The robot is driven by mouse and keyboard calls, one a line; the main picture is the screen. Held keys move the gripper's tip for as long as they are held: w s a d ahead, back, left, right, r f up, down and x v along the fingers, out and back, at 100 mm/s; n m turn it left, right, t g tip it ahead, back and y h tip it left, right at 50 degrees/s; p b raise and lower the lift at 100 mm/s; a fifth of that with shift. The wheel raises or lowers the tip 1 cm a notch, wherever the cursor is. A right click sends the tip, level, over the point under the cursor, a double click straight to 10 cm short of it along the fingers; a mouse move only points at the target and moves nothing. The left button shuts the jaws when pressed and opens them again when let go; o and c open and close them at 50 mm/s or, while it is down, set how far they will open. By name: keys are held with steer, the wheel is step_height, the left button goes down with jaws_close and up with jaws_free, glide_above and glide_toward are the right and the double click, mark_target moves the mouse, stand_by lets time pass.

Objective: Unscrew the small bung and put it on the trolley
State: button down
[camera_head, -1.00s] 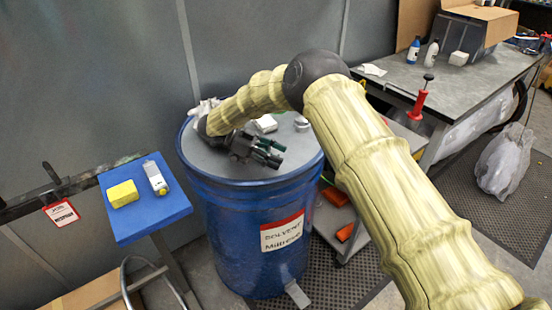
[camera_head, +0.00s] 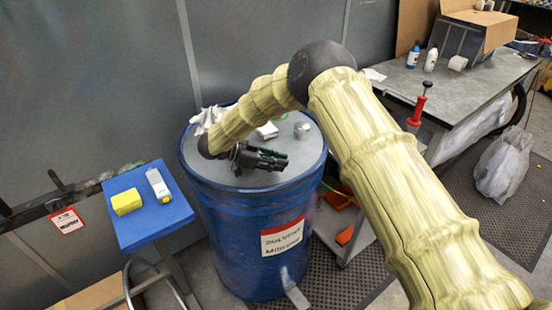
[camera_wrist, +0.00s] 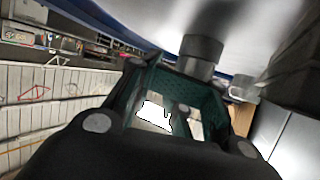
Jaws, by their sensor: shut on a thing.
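A blue drum (camera_head: 228,230) with a grey lid stands in the middle of the head view. My gripper (camera_head: 280,161) lies low and nearly level over the lid, fingers pointing right. In the wrist view my gripper (camera_wrist: 195,100) shows green-lined fingers, shut on a short grey cylinder (camera_wrist: 201,55) that meets the lid and looks like the small bung. The fingers hide it in the head view, and I cannot tell whether it is still in the lid. A larger metal fitting (camera_head: 302,129) is at the lid's right. The trolley (camera_head: 357,243) is behind the drum's right side, mostly hidden by my arm.
A white rag (camera_head: 206,117) and a white box (camera_head: 267,130) lie on the lid. A red pump (camera_head: 417,108) stands right of my arm. A blue stand (camera_head: 150,215) holds a yellow sponge (camera_head: 126,202) and a grey device (camera_head: 158,186). A workbench (camera_head: 455,90) is at the back right.

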steer(key=shift+d+f+n+t, duration=0.15)
steer(key=shift+d+n+t, duration=0.05)
steer(key=shift+n+t, duration=0.5)
steer(key=shift+p, duration=0.3)
steer(key=shift+d+r+n+t+y+p, duration=0.1)
steer(key=shift+r+n+t+y+p, duration=0.15)
steer(key=shift+n+t+p, duration=0.3)
steer(key=shift+w+d+n+t+y+p, duration=0.15)
steer(key=shift+n+t+y+p, duration=0.35)
steer(key=shift+n+t, duration=0.55)
steer(key=shift+w+d+f+n+t+y, duration=0.1)
steer(key=shift+n+t+y, duration=0.1)
steer(key=shift+n+t, duration=0.15)
steer(key=shift+d+f+n+t+y, duration=0.15)
steer(key=shift+n+t, duration=0.1)
steer(key=shift+t, duration=0.2)
steer(key=shift+a, duration=0.1)
steer(key=shift+p, duration=0.3)
